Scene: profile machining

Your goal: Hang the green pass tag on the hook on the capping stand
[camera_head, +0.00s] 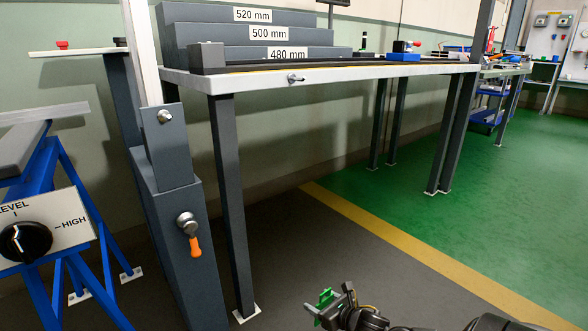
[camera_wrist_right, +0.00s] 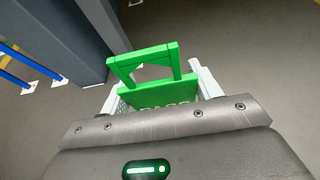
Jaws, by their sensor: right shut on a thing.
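My right gripper (camera_head: 335,302) is low in the head view, above the dark floor and in front of the table. It is shut on the green pass tag (camera_head: 325,298). In the right wrist view the tag (camera_wrist_right: 158,95) sits between the pale fingers (camera_wrist_right: 160,92), with its open, angular loop standing out beyond them. Lettering on the tag is mostly hidden by the gripper body. I cannot clearly identify the capping stand's hook; a small metal fitting (camera_head: 296,78) sticks out from the table's front edge. My left gripper is not in view.
A long table (camera_head: 400,70) carries grey stepped blocks marked 520, 500 and 480 mm. A dark post (camera_head: 178,250) with an orange-handled lever (camera_head: 194,245) stands left. A blue-legged stand (camera_head: 75,200) is at far left. The floor around the gripper looks clear.

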